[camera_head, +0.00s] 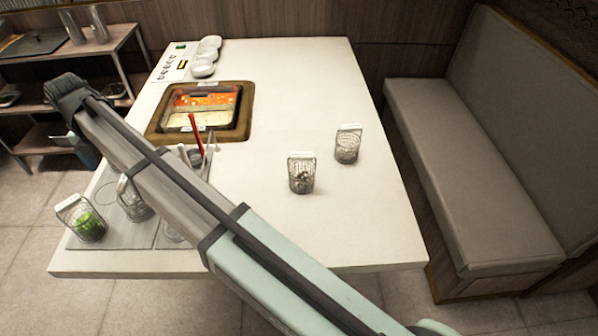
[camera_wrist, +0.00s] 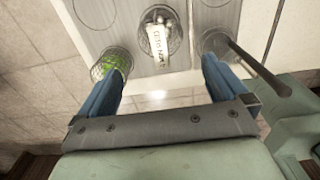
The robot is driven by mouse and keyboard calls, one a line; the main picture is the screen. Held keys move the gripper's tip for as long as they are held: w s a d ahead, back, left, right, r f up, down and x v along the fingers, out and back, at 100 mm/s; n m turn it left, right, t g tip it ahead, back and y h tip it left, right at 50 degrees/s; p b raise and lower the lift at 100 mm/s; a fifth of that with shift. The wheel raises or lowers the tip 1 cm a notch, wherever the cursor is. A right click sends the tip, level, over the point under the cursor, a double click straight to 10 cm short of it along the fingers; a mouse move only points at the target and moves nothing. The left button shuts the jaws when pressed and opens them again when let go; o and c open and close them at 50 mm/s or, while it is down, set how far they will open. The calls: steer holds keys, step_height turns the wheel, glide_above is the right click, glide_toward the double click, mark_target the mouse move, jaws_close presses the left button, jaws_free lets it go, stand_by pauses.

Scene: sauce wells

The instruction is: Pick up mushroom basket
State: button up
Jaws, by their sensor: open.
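A wire basket (camera_head: 301,175) with dark and pale pieces that look like mushrooms stands upright on the open right part of the white table. Its contents are too small to be sure of. My gripper (camera_wrist: 160,78) is open and empty, with its two blue fingers apart. In the head view it is at the far left, beyond the table's left edge and well away from that basket; its fingers are mostly hidden behind my arm. In the wrist view a basket with a white label (camera_wrist: 158,36) lies ahead between the fingers; its contents are unclear.
A basket of green food (camera_head: 88,225) stands at the table's front left, also in the wrist view (camera_wrist: 115,62). Another basket (camera_head: 347,148) stands at the right. A divided soup pot (camera_head: 241,130) is sunk into the table. White bowls (camera_head: 205,58) sit behind. The table's right side is mostly clear.

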stand_by(0.7)
steer(key=w+d+m, duration=0.5)
steer(key=d+m, duration=0.3)
steer(key=d, duration=0.3)
steer(key=m, duration=2.8)
glide_above(302, 168)
steer(key=shift+f, duration=0.15)
steer(key=shift+f+m, duration=0.25)
steer(key=shift+m, duration=0.05)
steer(key=shift+f, duration=6.6)
steer(key=shift+c, duration=0.4)
